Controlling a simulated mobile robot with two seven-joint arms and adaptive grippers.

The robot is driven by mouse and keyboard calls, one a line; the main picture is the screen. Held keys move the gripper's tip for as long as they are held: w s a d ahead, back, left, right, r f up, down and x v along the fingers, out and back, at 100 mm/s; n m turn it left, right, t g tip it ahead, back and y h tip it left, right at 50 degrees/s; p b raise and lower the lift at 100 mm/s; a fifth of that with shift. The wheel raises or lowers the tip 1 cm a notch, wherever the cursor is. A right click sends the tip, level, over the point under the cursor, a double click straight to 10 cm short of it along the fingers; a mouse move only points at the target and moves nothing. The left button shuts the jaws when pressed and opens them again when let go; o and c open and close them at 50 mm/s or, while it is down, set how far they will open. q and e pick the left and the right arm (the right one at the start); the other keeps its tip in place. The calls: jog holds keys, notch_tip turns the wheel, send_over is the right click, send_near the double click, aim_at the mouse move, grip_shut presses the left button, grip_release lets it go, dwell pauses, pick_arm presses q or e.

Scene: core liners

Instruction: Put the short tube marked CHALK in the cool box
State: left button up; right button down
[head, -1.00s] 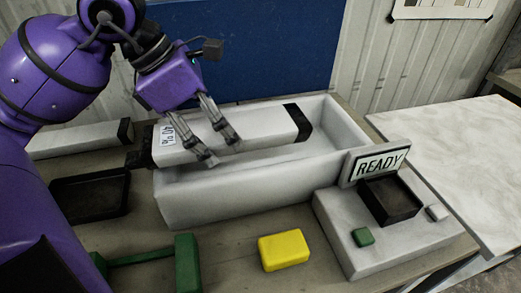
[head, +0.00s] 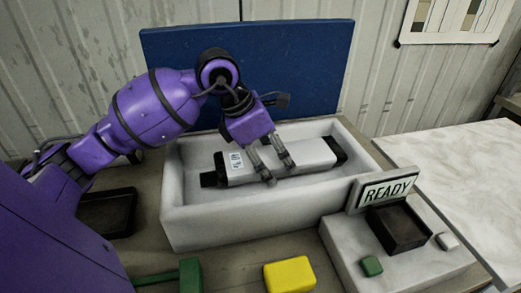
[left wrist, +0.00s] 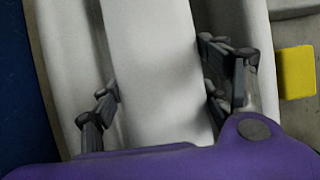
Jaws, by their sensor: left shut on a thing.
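The white tube (head: 313,153) has black end caps and a small label on its left part; I cannot read the label's words. It lies lengthwise inside the open white cool box (head: 250,222), below the rim. I cannot tell whether it touches the floor of the box. My left gripper (head: 277,172) reaches down into the box and is shut on the tube's middle. In the left wrist view the fingers sit on both sides of the tube (left wrist: 155,60). My right gripper is not in view.
A grey console with a READY sign (head: 388,189), a black recess (head: 398,228) and a green button (head: 371,266) stands right of the box. A yellow block (head: 290,274) and a green object (head: 190,276) are in front. A dark tray (head: 105,212) lies left. A blue panel (head: 300,60) stands behind.

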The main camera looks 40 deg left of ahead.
aim_at(266, 154)
pick_arm(q)
jog(key=shift+w+d+f, duration=0.2)
jog(key=shift+w+f, duration=0.5)
jog(key=shift+w, duration=0.1)
jog(key=shift+f, duration=1.65)
jog(key=o, duration=2.1)
jog(key=shift+s+f, duration=0.1)
jog(key=v, duration=1.2)
jog(key=shift+s+a, duration=0.1)
jog(key=shift+s, duration=0.05)
